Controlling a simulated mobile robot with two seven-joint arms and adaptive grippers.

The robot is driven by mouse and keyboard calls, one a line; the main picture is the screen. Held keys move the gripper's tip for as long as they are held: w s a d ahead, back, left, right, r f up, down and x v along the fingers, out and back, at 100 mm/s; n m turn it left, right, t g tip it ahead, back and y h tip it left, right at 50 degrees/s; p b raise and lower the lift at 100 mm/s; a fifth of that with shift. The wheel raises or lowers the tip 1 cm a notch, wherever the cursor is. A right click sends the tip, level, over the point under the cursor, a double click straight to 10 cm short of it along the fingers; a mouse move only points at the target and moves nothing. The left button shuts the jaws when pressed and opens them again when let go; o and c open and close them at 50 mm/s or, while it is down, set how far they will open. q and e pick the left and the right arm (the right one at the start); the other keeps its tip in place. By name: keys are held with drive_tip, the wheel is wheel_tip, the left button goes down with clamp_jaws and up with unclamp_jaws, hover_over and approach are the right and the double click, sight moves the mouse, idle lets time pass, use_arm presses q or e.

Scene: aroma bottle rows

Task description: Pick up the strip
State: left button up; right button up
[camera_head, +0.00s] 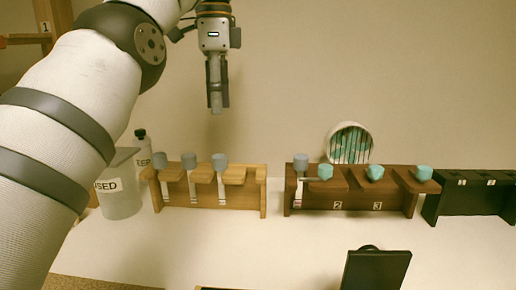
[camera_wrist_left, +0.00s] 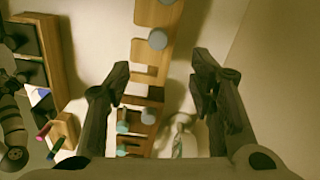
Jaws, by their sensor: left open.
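My left gripper (camera_head: 217,107) hangs fingers-down, high above the light wooden rack and left of the strip holder. In the left wrist view the left gripper (camera_wrist_left: 160,68) has its fingers wide apart, with nothing held between them.
The light wooden rack (camera_head: 256,185) holds several grey-capped bottles. The dark brown rack (camera_head: 290,200) holds grey- and teal-capped ones. A black rack (camera_head: 437,208) stands at right. A clear bin marked USED (camera_head: 120,203) stands at left, a black stand (camera_head: 376,270) in front.

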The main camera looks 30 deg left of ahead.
sight(219, 156)
use_arm(q)
drive_tip(key=shift+s+a+f+b, duration=0.1)
drive_tip(key=shift+s+f+b, duration=0.15)
drive_tip(key=shift+f, duration=0.25)
drive_tip(key=shift+s+a+f+b, duration=0.15)
drive_tip(key=shift+s+f, duration=0.15)
drive_tip(key=shift+f, duration=0.2)
drive_tip(key=shift+w+d+f, duration=0.15)
drive_tip(key=shift+d+f, duration=0.05)
drive_tip(key=shift+d, duration=0.05)
wheel_tip(219, 156, down, 9)
drive_tip(key=shift+w+r+p, duration=0.1)
drive_tip(key=shift+r+p, duration=0.1)
drive_tip(key=shift+p, duration=0.4)
drive_tip(key=shift+f, duration=0.3)
drive_tip(key=c, duration=1)
use_arm(e)
drive_tip(key=shift+w+r, duration=0.25)
drive_tip(key=shift+r, duration=0.1)
